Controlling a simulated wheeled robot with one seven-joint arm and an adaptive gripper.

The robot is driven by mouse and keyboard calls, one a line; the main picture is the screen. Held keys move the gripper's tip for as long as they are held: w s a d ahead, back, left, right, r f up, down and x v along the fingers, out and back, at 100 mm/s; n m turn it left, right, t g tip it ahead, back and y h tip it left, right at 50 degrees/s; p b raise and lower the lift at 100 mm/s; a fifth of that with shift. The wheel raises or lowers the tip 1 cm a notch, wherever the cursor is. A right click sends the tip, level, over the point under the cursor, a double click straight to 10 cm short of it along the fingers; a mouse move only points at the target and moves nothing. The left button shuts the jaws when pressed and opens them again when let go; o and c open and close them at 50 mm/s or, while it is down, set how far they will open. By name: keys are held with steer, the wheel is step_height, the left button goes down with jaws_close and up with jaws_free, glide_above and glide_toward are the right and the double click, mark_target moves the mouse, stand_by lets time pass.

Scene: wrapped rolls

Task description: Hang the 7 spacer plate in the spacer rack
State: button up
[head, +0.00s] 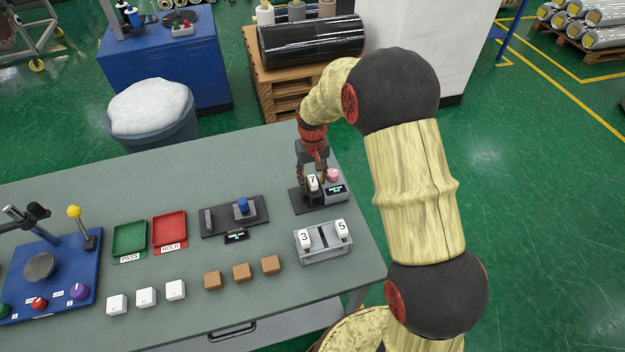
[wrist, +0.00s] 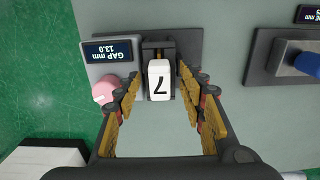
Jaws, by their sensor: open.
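The white 7 spacer plate (head: 312,184) stands in the dark gap gauge (head: 303,204) near the right end of the table. In the wrist view the 7 plate (wrist: 159,78) sits upside down in the picture, between the gauge's dark jaws. My gripper (head: 312,172) is directly above it. In the wrist view my gripper (wrist: 166,88) is open, with one finger on each side of the plate and visible gaps to it. The grey spacer rack (head: 323,244) stands in front of the gauge, with the 3 plate (head: 304,238) at its left and the 5 plate (head: 342,229) at its right.
The gauge has a pink knob (wrist: 104,90) and a display (wrist: 122,51) reading GAP mm 13.0. A dark fixture with a blue knob (head: 242,206) lies left of it. Brown blocks (head: 242,272) stand left of the rack. The rack's middle looks free.

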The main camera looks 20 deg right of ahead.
step_height(320, 180, up, 12)
steer(key=shift+f, duration=0.15)
steer(key=s+r+t+b, duration=0.1)
steer(key=s+r, duration=0.3)
steer(key=s, duration=0.6)
steer(key=s+r+t+b, duration=0.1)
steer(key=s+r, duration=0.4)
steer(key=s, duration=0.5)
steer(key=s+r+t+b, duration=0.1)
steer(key=s+r+t, duration=0.2)
steer(key=s, duration=0.7)
steer(key=shift+r+t, duration=0.3)
steer(key=shift+r, duration=0.5)
